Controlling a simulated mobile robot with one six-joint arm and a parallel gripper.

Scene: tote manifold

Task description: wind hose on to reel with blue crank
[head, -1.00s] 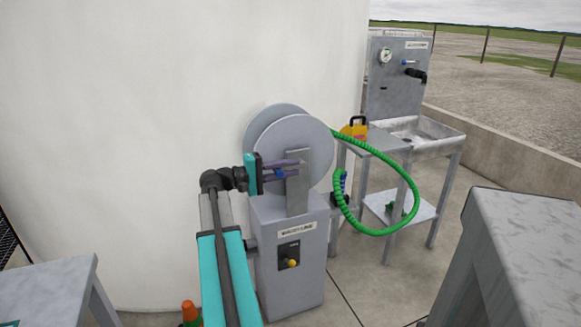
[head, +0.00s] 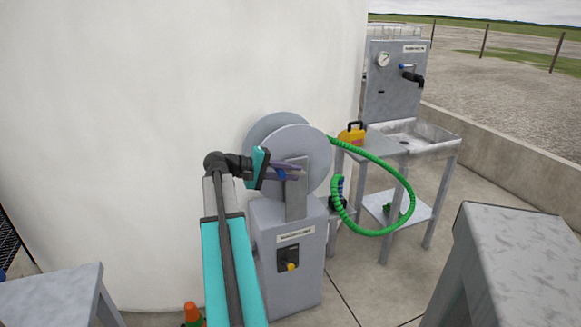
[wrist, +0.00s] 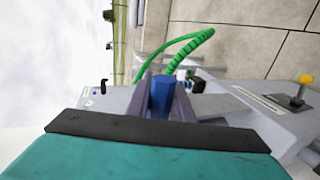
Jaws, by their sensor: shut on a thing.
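The grey reel (head: 306,150) stands on a grey pedestal box (head: 289,250) in the middle of the head view. The green hose (head: 375,157) runs from the reel out to the right and loops back towards a small stand beside it. My gripper (head: 290,173) is at the front of the reel, shut on the blue crank (head: 282,175). In the wrist view the blue crank (wrist: 160,96) sits between the two purple-grey fingers, and the hose (wrist: 175,62) shows beyond it. Most of the crank is hidden by the fingers.
A yellow case (head: 352,134) stands on a side table by a metal sink (head: 425,132). A grey table (head: 520,250) is at the front right, another (head: 50,293) at the front left. A large white wall (head: 120,120) rises behind.

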